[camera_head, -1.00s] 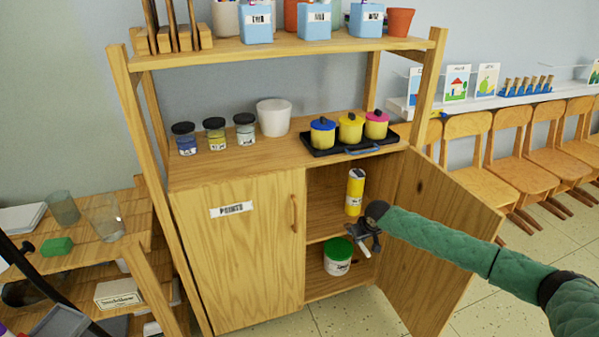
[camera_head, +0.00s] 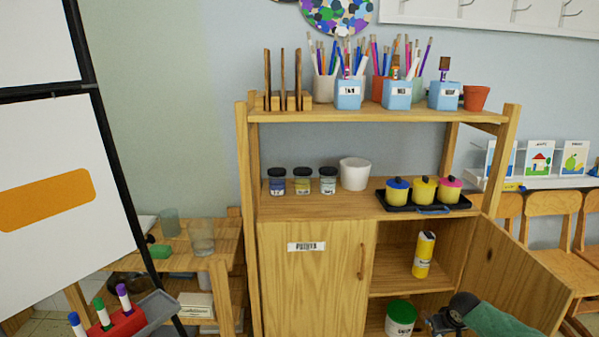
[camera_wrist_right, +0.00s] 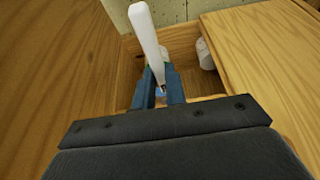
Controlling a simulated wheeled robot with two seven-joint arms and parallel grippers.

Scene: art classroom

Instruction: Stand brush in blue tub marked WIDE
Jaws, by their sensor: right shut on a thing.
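Three blue tubs stand in a row on the top shelf: a left one (camera_head: 348,95), a middle one (camera_head: 397,95) and a right one (camera_head: 443,96). Each has a white label, too small to read surely. Brushes stick up from them. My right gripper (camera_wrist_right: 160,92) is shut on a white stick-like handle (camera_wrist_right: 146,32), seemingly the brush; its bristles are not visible. In the head view my right gripper (camera_head: 441,322) is low, by the open cupboard door, partly cut off by the lower edge. My left gripper is out of view.
The open cupboard door (camera_head: 512,275) is beside my right arm. A yellow can (camera_head: 424,255) and a green-lidded tub (camera_head: 400,318) stand inside. Jars (camera_head: 303,182), a white pot (camera_head: 354,174) and a black tray (camera_head: 432,206) with lidded pots occupy the counter. A terracotta pot (camera_head: 476,98) is right of the blue tubs.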

